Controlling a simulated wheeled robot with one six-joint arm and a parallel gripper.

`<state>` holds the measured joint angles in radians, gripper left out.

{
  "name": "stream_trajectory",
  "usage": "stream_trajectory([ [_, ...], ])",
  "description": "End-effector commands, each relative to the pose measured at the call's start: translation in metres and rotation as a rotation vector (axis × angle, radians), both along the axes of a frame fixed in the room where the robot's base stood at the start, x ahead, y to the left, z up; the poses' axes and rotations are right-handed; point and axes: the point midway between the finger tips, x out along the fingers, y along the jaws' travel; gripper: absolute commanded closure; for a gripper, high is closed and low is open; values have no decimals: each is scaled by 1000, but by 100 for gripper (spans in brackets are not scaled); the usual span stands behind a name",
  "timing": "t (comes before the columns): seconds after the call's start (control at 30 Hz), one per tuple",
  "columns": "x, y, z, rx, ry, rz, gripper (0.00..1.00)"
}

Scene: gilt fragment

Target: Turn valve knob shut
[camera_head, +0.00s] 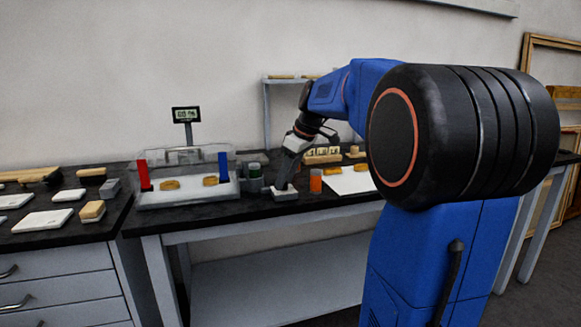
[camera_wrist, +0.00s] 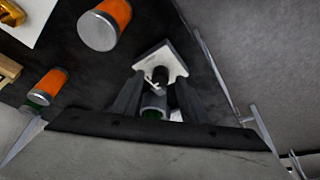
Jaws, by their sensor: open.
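The valve is partly hidden. Its pale square base (camera_wrist: 160,58) shows in the wrist view, with a small dark fitting on it and a grey cylinder with a green end (camera_wrist: 153,106) in front. My gripper (camera_wrist: 157,92) is open, with one dark finger on each side of these parts. I cannot tell whether the fingers touch the knob, nor how far it is turned. In the head view my gripper (camera_head: 284,184) points down over the pale base (camera_head: 285,196) on the dark bench, right of a clear box.
The clear box (camera_head: 185,198) holds tan pieces beside red and blue columns. A small display (camera_head: 186,115) stands behind it. Orange jars (camera_wrist: 104,24) stand close to my gripper, near a white sheet (camera_head: 349,182). A left bench (camera_head: 60,237) carries pale blocks.

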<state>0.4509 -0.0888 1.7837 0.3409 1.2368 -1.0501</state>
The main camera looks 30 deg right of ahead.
Motion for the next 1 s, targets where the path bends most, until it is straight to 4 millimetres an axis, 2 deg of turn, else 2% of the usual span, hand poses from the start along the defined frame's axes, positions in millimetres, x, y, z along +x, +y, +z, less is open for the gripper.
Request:
stream_trajectory([
  [0.17,-6,-4,18,-1,-3,-1,60],
  [0.8,-47,-28,132,-2,-2,-2,60],
  [1.0,-55,-32,152,-1,-1,-2,60],
])
